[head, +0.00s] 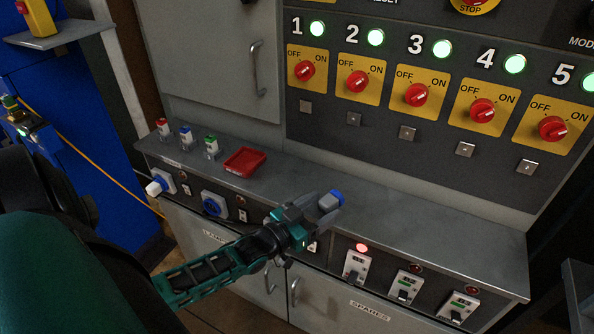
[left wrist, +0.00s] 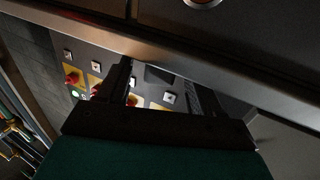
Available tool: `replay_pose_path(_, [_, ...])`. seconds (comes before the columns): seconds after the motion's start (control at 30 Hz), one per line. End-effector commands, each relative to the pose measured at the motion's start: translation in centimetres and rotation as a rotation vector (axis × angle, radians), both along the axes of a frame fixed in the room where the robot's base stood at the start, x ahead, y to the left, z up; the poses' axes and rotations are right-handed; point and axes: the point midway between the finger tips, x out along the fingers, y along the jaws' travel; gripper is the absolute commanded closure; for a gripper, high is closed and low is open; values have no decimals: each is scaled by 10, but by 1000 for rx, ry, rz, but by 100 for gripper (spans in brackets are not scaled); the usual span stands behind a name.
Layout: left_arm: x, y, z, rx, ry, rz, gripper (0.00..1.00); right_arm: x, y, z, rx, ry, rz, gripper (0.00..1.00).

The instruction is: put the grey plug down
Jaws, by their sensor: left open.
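The grey plug (head: 328,203) with a blue end is on or just above the grey metal ledge (head: 420,228), at the fingertips of my left gripper (head: 322,208). My left gripper is open, its fingers on either side of the plug. I cannot tell whether a finger still touches it. In the left wrist view the two dark fingers of the left gripper (left wrist: 158,88) stand apart, and a dark shape between them is too dim to name. My right gripper is not in view.
A red tray (head: 245,161) and small red, blue and green-topped pieces (head: 186,137) stand on the ledge to the left. The ledge is clear to the right.

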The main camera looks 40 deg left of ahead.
Motion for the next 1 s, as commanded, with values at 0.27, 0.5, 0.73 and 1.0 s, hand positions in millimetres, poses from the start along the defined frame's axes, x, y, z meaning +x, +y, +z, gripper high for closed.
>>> replay_pose_path(0.27, [-57, 9, 0, 0, 3, 0, 34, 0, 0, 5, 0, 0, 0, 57])
replay_pose_path(0.5, [-91, 14, 0, 1, 1, 0, 34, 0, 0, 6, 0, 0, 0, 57])
replay_pose_path(0.73, [-104, 0, -10, 5, 55, -1, 34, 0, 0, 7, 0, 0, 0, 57])
replay_pose_path(1.0, [-134, -92, -56, 73, 398, -24, 34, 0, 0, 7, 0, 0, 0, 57])
